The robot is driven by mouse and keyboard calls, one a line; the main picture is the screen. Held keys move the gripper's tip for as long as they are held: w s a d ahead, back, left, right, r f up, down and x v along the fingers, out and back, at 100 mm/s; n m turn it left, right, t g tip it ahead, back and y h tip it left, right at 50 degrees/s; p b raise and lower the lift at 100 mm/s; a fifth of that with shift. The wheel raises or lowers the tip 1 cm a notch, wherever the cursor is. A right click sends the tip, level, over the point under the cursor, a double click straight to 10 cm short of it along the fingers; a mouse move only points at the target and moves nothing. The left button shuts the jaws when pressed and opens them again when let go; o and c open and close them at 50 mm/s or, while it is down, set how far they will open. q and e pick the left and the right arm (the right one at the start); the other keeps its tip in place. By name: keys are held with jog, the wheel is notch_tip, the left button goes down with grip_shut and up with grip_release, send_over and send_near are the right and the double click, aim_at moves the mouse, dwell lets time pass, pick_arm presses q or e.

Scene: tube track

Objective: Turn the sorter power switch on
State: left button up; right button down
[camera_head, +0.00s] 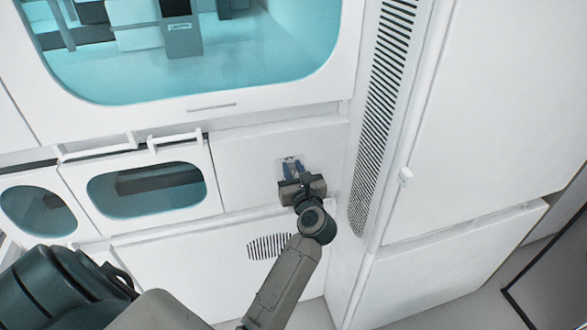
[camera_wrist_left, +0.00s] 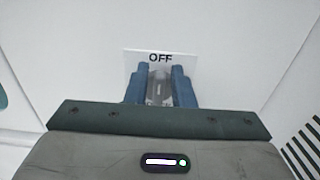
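The power switch (camera_wrist_left: 158,90) is a small grey unit with a white plate on the white machine front. The word OFF shows above it in the left wrist view. My left gripper (camera_wrist_left: 158,80) is right at the switch, with one blue finger on each side of the grey middle part. The fingers stand apart; whether they touch the switch I cannot tell. In the head view the left gripper (camera_head: 292,165) covers most of the switch plate (camera_head: 289,160). My right gripper is not in view.
Left of the switch is a panel with a teal window (camera_head: 147,190) and white handles. A large teal window (camera_head: 190,70) is above. A slotted vent column (camera_head: 380,115) stands to the right, and a striped vent (camera_head: 268,246) is below.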

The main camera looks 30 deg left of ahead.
pick_arm(q)
grip_shut()
jog(key=shift+f, duration=0.1)
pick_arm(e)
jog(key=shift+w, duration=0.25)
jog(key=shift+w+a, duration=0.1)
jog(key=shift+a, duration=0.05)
